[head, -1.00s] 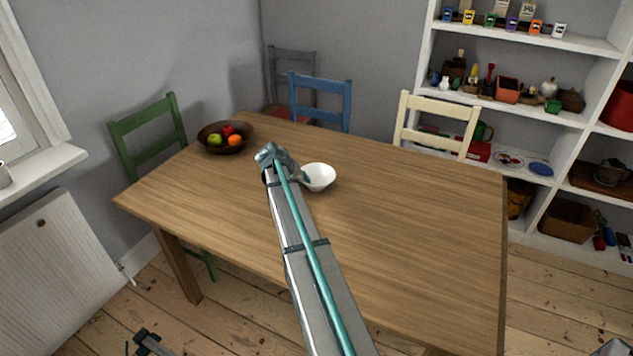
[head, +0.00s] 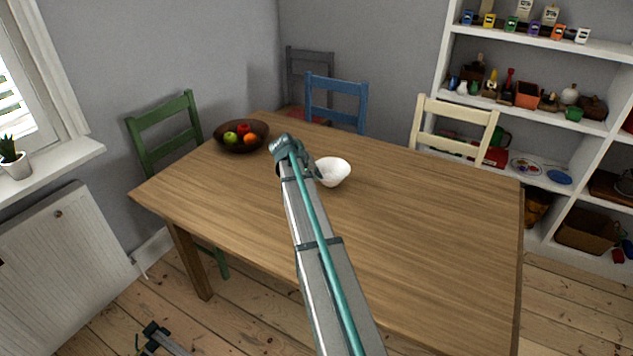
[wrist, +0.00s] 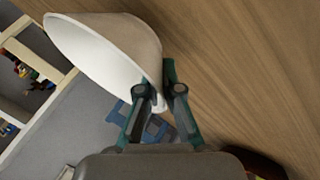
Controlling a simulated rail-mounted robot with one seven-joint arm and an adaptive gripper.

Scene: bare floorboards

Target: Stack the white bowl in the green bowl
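The white bowl (head: 334,174) is near the middle of the far half of the table, beside my gripper (head: 316,172). In the wrist view the white bowl (wrist: 105,45) is large and tilted, with its rim between the two fingertips of my gripper (wrist: 160,88). The gripper is shut on that rim, one finger inside the bowl and one outside. The bowl appears slightly above the tabletop. I cannot make out a green bowl on the table; my arm hides a strip of it.
A dark fruit bowl (head: 218,143) stands at the table's far left. The wooden table (head: 430,230) is clear on the right. Green (head: 165,130), blue (head: 338,87) and cream (head: 455,112) chairs stand around it. A white shelf (head: 530,42) is at the right.

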